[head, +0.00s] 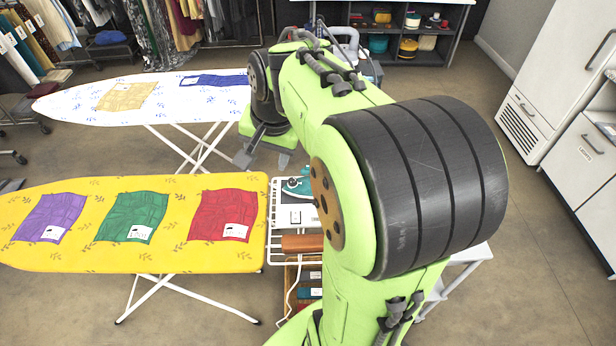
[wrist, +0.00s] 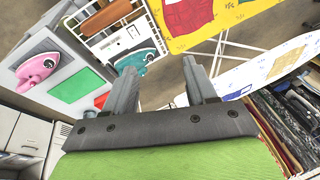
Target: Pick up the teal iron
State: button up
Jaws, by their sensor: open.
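The teal iron (head: 296,186) stands on a white wire rack (head: 272,222) at the right end of the yellow ironing board; my arm hides part of it in the head view. In the wrist view the teal iron (wrist: 136,60) lies beyond the left finger, a little left of the jaws. My gripper (head: 264,158) hangs just behind and left of the iron, apart from it. In the wrist view my gripper (wrist: 160,76) is open, with nothing between its fingers.
The yellow board (head: 85,262) bears purple, green and red cloths. A white board (head: 60,105) stands behind it. A brown wooden block (head: 302,243) lies near the rack's front. In the wrist view a pink iron (wrist: 38,67) sits beside a green patch (wrist: 76,84).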

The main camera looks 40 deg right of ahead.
jog(key=w+d+f+m+y+p, duration=0.1)
jog(key=w+d+f+m, duration=0.15)
jog(key=d, duration=0.35)
jog(key=w+d+f+m, duration=0.2)
jog(key=d+f+m, duration=0.15)
jog(key=d, duration=0.25)
jog(key=s+d+f+m+t+y+p, duration=0.1)
jog(key=d+f+m, duration=0.35)
jog(key=d, duration=0.35)
jog(key=s+d+f+m, duration=0.2)
jog(key=d+f+m, duration=0.25)
jog(key=d, duration=0.35)
jog(key=x, duration=1.6)
jog(key=shift+w+a+f, duration=0.15)
jog(key=shift+w+a, duration=0.3)
jog(key=shift+s, duration=0.1)
jog(key=shift+c, duration=0.7)
grip_shut()
